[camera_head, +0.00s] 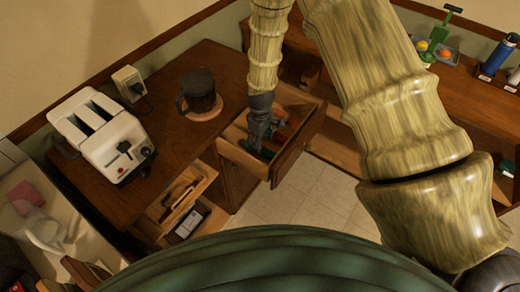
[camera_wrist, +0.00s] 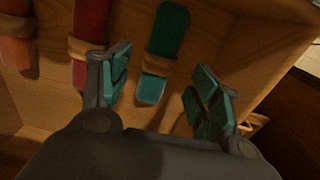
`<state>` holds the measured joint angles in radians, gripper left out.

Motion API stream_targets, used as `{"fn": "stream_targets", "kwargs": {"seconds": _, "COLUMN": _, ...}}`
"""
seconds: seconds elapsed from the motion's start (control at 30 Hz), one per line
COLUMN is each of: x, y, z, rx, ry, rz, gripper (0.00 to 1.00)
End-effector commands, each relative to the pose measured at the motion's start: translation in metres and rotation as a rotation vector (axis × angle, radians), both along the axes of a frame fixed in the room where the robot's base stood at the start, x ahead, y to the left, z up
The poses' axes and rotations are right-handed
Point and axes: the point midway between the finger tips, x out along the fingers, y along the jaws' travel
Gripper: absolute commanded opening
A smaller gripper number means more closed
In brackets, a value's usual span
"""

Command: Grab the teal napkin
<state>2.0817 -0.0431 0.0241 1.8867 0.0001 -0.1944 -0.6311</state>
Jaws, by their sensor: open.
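The teal napkin (camera_wrist: 166,32) is a rolled strip with a tan ring around it. It lies in an open wooden drawer (camera_head: 290,160). My gripper (camera_wrist: 162,78) is open and empty, with teal pads on its fingers. In the wrist view the napkin's near end shows between the two fingers, closer to the left one; I cannot tell the height gap. In the head view my gripper (camera_head: 262,138) reaches down into the drawer and hides part of what lies there.
In the wrist view a red napkin (camera_wrist: 90,22) and an orange napkin (camera_wrist: 16,45) lie left of the teal one. The drawer walls stand close around. A dark mug (camera_head: 199,92) and a white toaster (camera_head: 103,135) stand on the counter at left.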

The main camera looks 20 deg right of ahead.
Motion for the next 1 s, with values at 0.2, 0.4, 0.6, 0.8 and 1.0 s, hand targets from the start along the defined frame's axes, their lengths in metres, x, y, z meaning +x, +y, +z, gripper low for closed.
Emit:
{"fn": "stream_targets", "kwargs": {"seconds": 0.2, "x": 0.001, "y": 0.001, "z": -0.015, "rx": 0.000, "ry": 0.001, "rz": -0.001, "gripper": 0.62}}
{"fn": "stream_targets", "kwargs": {"seconds": 0.4, "x": 0.002, "y": 0.001, "z": -0.033, "rx": 0.000, "ry": 0.001, "rz": -0.001, "gripper": 0.62}}
{"fn": "stream_targets", "kwargs": {"seconds": 0.6, "x": 0.003, "y": 0.001, "z": -0.045, "rx": 0.000, "ry": 0.000, "rz": 0.000, "gripper": 0.62}}
{"fn": "stream_targets", "kwargs": {"seconds": 0.8, "x": 0.003, "y": 0.001, "z": -0.047, "rx": 0.000, "ry": 0.000, "rz": 0.000, "gripper": 0.62}}
{"fn": "stream_targets", "kwargs": {"seconds": 1.0, "x": 0.003, "y": 0.001, "z": -0.047, "rx": 0.000, "ry": 0.000, "rz": 0.000, "gripper": 0.44}}
